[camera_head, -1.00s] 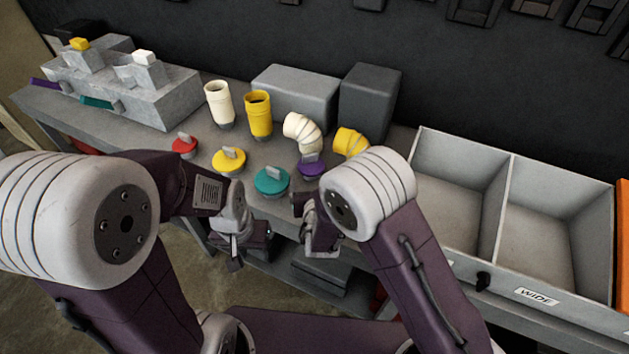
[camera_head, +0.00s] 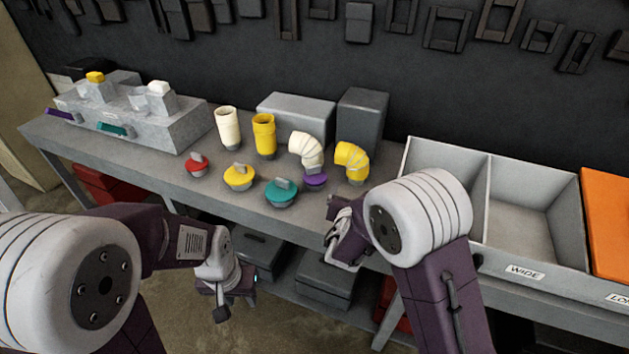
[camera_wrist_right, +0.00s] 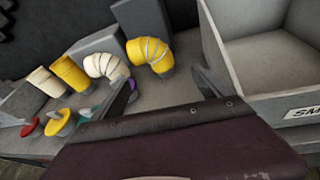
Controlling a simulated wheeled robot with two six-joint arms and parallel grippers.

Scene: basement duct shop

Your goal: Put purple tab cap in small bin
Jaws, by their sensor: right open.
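The purple tab cap (camera_head: 316,180) sits on the workbench between the teal tab cap and the yellow elbow, beneath the white elbow. In the right wrist view it shows as a small purple patch (camera_wrist_right: 84,113) partly hidden behind a finger. My right gripper (camera_head: 342,248) is open and empty, just in front of the bench edge, nearer than the cap and apart from it. Its fingers show in the wrist view (camera_wrist_right: 162,95). The small bin (camera_wrist_right: 285,58), its label partly cut off, is at the right there. My left gripper (camera_head: 221,295) hangs below the bench's front edge.
Red (camera_head: 197,168), yellow (camera_head: 239,179) and teal (camera_head: 281,194) tab caps stand left of the purple one. White and yellow pipes (camera_head: 263,140) and elbows (camera_head: 353,160) stand behind.

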